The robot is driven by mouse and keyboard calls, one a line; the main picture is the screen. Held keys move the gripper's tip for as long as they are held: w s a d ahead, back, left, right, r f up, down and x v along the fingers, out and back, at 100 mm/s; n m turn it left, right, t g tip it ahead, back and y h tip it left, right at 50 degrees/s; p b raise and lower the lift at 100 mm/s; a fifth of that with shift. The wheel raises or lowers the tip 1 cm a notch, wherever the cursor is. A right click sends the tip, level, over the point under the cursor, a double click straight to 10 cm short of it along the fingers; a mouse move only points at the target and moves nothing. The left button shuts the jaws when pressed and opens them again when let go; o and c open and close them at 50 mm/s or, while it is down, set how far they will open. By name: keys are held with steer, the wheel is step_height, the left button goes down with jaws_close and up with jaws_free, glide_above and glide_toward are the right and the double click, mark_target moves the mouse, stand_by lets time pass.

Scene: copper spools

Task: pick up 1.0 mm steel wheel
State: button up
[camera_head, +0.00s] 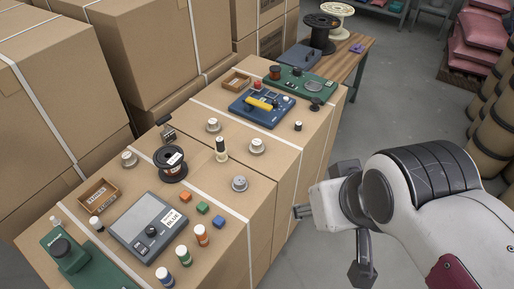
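Several small grey steel wheels lie on the cardboard-box top: one at the back (213,126), one at the left (129,159), one in the middle (257,147) and one nearer the front (239,184). Their size markings are too small to read, so I cannot tell which is the 1.0 mm steel wheel. My gripper (353,217) is at the right, beyond the box edge and apart from all the wheels. Its dark fingers show spread on both sides of my wrist; it looks open and empty. My wrist hides the space between the fingers.
A blue device (262,106) and a green device (300,83) are at the back. Stacked cartons (66,75) rise at the left.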

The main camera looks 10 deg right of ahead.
steer(key=w+d+f+n+t, duration=0.1)
steer(key=w+d+t, duration=0.15)
steer(key=w, duration=0.85)
steer(key=w+d+f+n+t+h, duration=0.1)
steer(key=w+d+f, duration=0.15)
steer(key=w, duration=0.75)
steer(key=w+d+f+n+t, duration=0.1)
steer(key=w+d, duration=0.3)
steer(key=w, duration=0.7)
steer(key=w+f+n+t+y, duration=0.1)
steer(key=w+f, duration=0.3)
steer(key=w, duration=0.1)
steer(key=n+t+y, duration=0.2)
steer(key=n+y, duration=0.1)
steer(key=y, duration=0.5)
glide_toward(257, 146)
steer(key=w, duration=0.3)
steer(key=w+r, duration=0.1)
steer(key=w, duration=0.1)
steer(key=shift+d, duration=0.25)
steer(key=shift+s+a+f+y, duration=0.35)
steer(key=shift+s+f+y, duration=0.1)
steer(key=shift+f, duration=0.25)
